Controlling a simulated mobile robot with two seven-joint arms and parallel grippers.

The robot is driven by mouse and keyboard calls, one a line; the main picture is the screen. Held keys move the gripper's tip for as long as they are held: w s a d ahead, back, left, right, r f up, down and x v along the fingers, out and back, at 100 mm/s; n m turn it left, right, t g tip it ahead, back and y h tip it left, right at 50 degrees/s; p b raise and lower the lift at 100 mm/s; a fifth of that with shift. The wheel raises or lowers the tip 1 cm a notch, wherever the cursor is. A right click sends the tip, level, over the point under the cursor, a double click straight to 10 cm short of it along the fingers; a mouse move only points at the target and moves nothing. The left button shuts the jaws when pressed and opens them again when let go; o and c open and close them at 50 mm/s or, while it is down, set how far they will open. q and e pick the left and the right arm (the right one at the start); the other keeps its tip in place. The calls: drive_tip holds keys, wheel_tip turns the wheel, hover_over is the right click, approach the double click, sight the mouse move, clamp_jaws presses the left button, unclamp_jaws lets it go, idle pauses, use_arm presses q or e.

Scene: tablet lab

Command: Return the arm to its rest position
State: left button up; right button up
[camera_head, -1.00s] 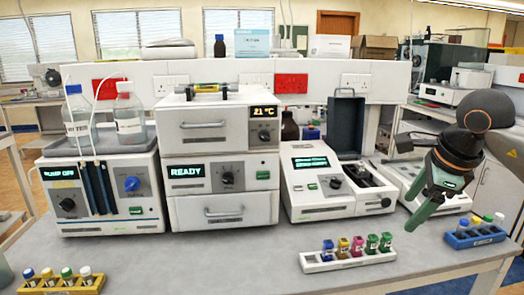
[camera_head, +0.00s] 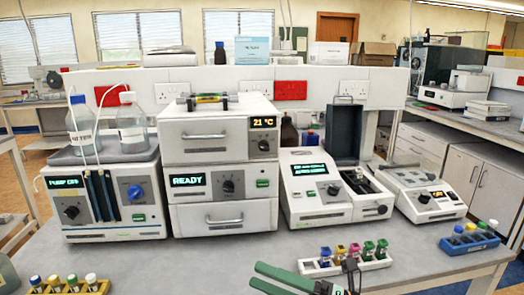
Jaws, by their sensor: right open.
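My right gripper (camera_head: 257,276) is low at the bottom edge of the head view, in front of the white vial rack (camera_head: 312,270). Its two green fingers point left and stand apart, with nothing seen between them. Most of its body and its arm are cut off by the bottom edge. Whether it touches the rack cannot be told; it overlaps the rack's front in the picture. My left gripper is not in view.
The white rack holds several colored vials. A blue rack (camera_head: 474,245) stands at the right and a yellow rack (camera_head: 103,288) at the bottom left. A pump (camera_head: 145,215), drawer unit (camera_head: 222,217), open-lidded device (camera_head: 315,216) and small device (camera_head: 436,202) line the bench (camera_head: 215,262).

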drive_tip(key=d+f+m+t+h+p, duration=0.1)
drive_tip(key=d+f+m+t+h, duration=0.6)
drive_tip(key=m, duration=0.6)
drive_tip(key=d+f+m+t+h+p, duration=0.1)
drive_tip(key=d+f+m+t+h, duration=0.4)
drive_tip(key=f+m, duration=0.6)
drive_tip(key=s+d+f+m+g+h, duration=0.2)
drive_tip(key=s+f+m+g+h, duration=0.1)
drive_tip(key=s+f, duration=0.5)
drive_tip(key=s+d+f+m+g+h, duration=0.1)
drive_tip(key=s+f+m+g+h, duration=0.2)
drive_tip(key=s+f+m+g, duration=0.2)
drive_tip(key=s+f+m, duration=0.2)
drive_tip(key=s+f, duration=0.1)
drive_tip(key=s, duration=0.1)
drive_tip(key=shift+s+d+f+m+g, duration=0.2)
drive_tip(key=shift+d+m+g, duration=0.1)
drive_tip(key=shift+d+m, duration=0.1)
